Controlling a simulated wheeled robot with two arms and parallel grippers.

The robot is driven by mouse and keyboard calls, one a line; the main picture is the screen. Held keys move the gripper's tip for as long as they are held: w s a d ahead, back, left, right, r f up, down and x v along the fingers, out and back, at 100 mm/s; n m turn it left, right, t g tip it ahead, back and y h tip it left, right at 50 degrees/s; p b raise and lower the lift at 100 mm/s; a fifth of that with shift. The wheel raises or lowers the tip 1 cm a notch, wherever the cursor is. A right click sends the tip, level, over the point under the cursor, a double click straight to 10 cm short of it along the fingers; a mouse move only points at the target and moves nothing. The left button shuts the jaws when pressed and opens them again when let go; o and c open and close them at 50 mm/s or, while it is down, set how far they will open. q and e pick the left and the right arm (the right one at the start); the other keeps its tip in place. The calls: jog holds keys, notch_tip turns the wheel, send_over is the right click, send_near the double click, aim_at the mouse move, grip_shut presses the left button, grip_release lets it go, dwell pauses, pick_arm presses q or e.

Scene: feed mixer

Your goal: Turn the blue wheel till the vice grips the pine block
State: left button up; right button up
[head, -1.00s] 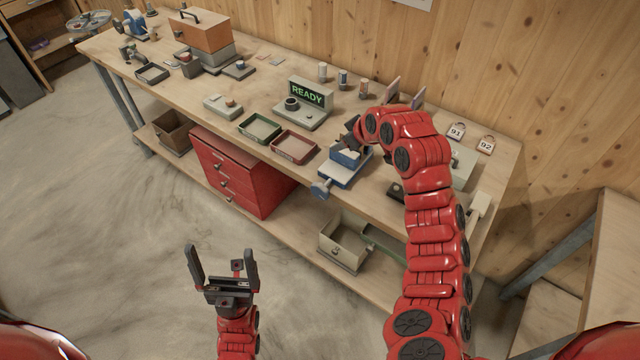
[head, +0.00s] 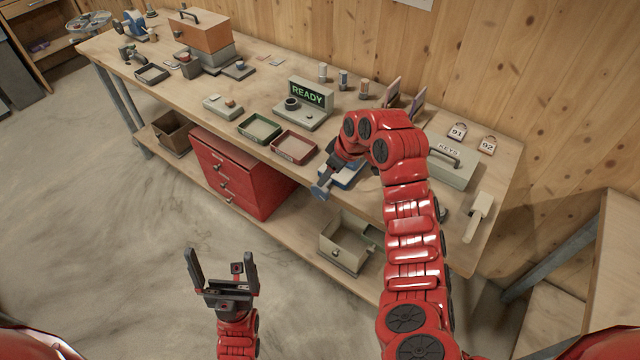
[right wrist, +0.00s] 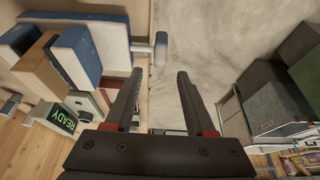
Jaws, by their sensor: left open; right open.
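The blue vice (head: 347,174) stands at the bench's front edge, partly hidden by my right arm. Its blue wheel (head: 321,188) sticks out past the edge. In the right wrist view the vice (right wrist: 85,50) is at the upper left, and the wheel (right wrist: 161,50) lies just beyond the fingertips, between their lines. My right gripper (right wrist: 158,72) is open and empty, apart from the wheel. A tan piece (right wrist: 42,46) shows between the vice's blocks; I cannot tell for sure that it is the pine block. My left gripper (head: 222,258) is open and empty, over the floor.
Green (head: 260,130) and red (head: 293,144) trays lie left of the vice, with a READY display (head: 307,93) behind. A grey KEYS box (head: 455,165) stands to the right. Red drawers (head: 240,175) and an open grey drawer (head: 345,245) are below. The floor in front is clear.

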aim_at(320, 192)
jog(key=p+x, duration=0.1)
jog(key=x, duration=0.5)
jog(key=shift+w+a+f+p, duration=0.1)
jog(key=shift+a+f+p, duration=0.05)
jog(key=shift+p, duration=0.2)
jog(key=shift+w+a+f, duration=0.1)
jog(key=shift+f, duration=0.45)
jog(key=shift+c, duration=0.2)
grip_shut()
